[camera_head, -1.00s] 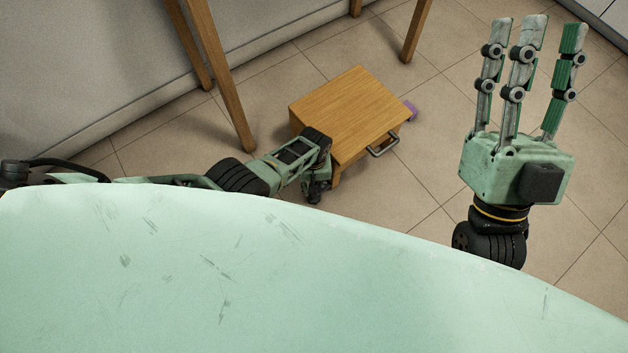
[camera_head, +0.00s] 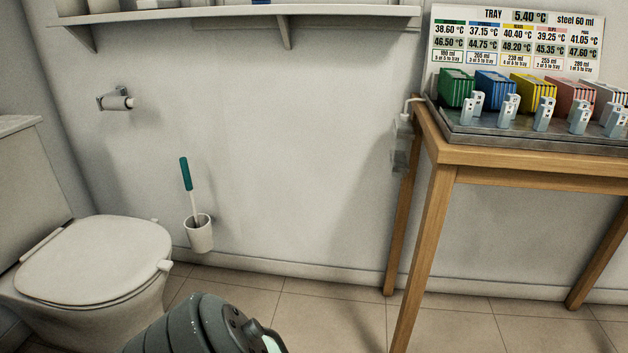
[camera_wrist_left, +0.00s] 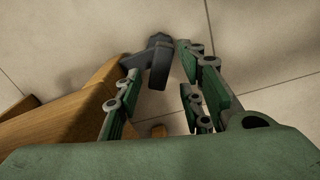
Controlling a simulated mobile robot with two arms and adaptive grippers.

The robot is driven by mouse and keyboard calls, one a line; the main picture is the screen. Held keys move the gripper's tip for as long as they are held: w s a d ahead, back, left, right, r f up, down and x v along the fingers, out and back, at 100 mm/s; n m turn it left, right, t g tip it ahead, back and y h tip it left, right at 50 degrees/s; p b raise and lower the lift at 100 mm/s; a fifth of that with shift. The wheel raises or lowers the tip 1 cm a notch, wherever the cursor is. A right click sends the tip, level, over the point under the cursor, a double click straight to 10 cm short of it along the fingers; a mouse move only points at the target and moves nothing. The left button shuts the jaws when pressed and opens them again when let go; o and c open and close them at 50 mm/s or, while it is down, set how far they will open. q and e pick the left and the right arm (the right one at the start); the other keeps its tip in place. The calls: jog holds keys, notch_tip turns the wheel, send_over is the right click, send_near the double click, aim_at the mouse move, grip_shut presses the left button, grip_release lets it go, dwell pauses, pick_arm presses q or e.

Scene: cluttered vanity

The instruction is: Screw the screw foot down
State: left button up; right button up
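My left gripper (camera_wrist_left: 160,62) shows in the left wrist view, its green jointed fingers on either side of a dark grey part (camera_wrist_left: 158,68). This part sits by the end of a wooden piece and may be the screw foot; I cannot tell for sure. The fingertips are close to it, but whether they press on it is not clear.
In the head view a toilet (camera_head: 95,260) stands left, a brush holder (camera_head: 198,234) hangs on the wall, and a shelf (camera_head: 230,13) runs above. A wooden table (camera_head: 480,160) at right bears a tray (camera_head: 520,142) of coloured blocks. Floor (camera_head: 340,315) between is clear.

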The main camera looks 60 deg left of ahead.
pick_arm(q)
jog(key=n, duration=0.4)
jog(key=shift+s+f+n, duration=0.1)
jog(key=shift+n, duration=0.2)
jog(key=shift+n+b, duration=0.65)
jog(key=shift+n, duration=0.35)
jog(key=n+b, duration=0.5)
jog(key=b, duration=0.9)
jog(key=shift+a+f, duration=0.1)
notch_tip(320, 180, up, 11)
jog(key=s+a+m+t+h+p, duration=0.15)
jog(key=m+p, duration=0.45)
jog(key=p, duration=1.5)
jog(key=s+a+r+m+p, duration=0.2)
jog(key=s+m+p, duration=0.2)
jog(key=s+p, duration=0.4)
jog(key=s+a+r+m+y+p, duration=0.1)
jog(key=s+a+r+m+p, duration=0.1)
jog(key=s+p, duration=0.6)
jog(key=s+a+r+m+p, duration=0.2)
jog(key=s+a+m+p, duration=0.2)
jog(key=s+m+p, duration=0.3)
jog(key=shift+s+p, duration=0.65)
jog(key=shift+s, duration=1.7)
jog(key=shift+a, duration=0.1)
